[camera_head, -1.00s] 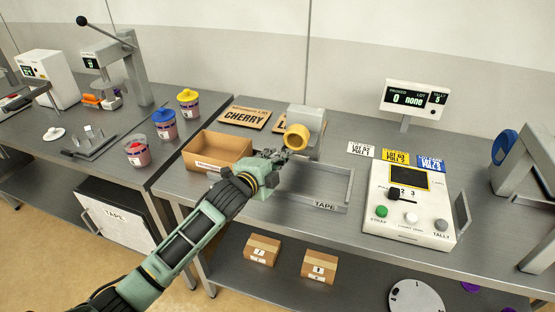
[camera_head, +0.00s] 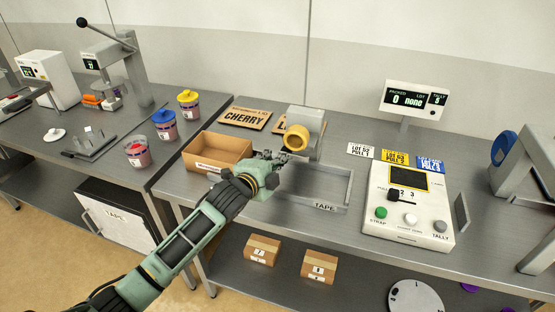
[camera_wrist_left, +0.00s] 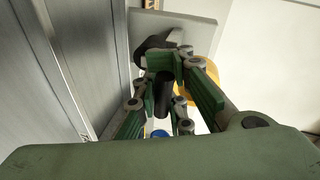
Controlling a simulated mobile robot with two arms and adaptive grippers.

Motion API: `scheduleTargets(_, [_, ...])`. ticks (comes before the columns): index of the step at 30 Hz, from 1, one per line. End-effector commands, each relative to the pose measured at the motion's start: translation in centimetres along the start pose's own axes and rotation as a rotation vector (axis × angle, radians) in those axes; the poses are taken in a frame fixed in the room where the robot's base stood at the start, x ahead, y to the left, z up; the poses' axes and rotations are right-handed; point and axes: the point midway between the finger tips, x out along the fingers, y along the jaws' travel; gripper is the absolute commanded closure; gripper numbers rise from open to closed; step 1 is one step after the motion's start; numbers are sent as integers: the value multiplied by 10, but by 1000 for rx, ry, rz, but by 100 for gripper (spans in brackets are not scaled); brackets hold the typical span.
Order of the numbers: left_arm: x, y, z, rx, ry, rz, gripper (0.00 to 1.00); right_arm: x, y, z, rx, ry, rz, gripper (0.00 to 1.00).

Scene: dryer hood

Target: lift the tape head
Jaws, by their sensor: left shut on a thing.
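The tape head (camera_head: 306,118) is a grey block with a yellow tape roll (camera_head: 297,137) on its front, standing at the back of the grey tray frame marked TAPE (camera_head: 336,207). My left gripper (camera_head: 272,158) is just in front of and below the roll. In the left wrist view, my left gripper (camera_wrist_left: 165,95) is closed around a dark cylindrical handle (camera_wrist_left: 163,88). Part of the yellow roll (camera_wrist_left: 206,85) shows behind the fingers. The fingers hide much of the handle. My right gripper is not in view.
An open cardboard box (camera_head: 217,152) stands left of the gripper. A CHERRY card (camera_head: 245,118) lies behind it. A control box (camera_head: 408,206) with buttons stands to the right, and a display (camera_head: 413,99) behind that. Jars (camera_head: 165,124) stand on the left bench.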

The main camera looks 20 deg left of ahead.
Motion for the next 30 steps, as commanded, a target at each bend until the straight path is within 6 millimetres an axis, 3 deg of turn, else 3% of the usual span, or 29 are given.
scheduleTargets(1, [-3, -17, -3, -1, 3, -11, 100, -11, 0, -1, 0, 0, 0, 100])
scheduleTargets(7, [-10, -47, -10, 0, 4, -15, 100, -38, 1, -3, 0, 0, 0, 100])
scheduleTargets(19, [-11, -56, -12, -2, 6, -24, 100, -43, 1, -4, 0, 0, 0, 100])
scheduleTargets(20, [-11, -57, -12, -2, 7, -25, 92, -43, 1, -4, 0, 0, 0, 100])
scheduleTargets(27, [-11, -56, -12, 0, 6, -23, 71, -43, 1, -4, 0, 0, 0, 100])
scheduleTargets(30, [-11, -54, -12, 0, 5, -19, 71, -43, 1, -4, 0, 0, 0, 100])
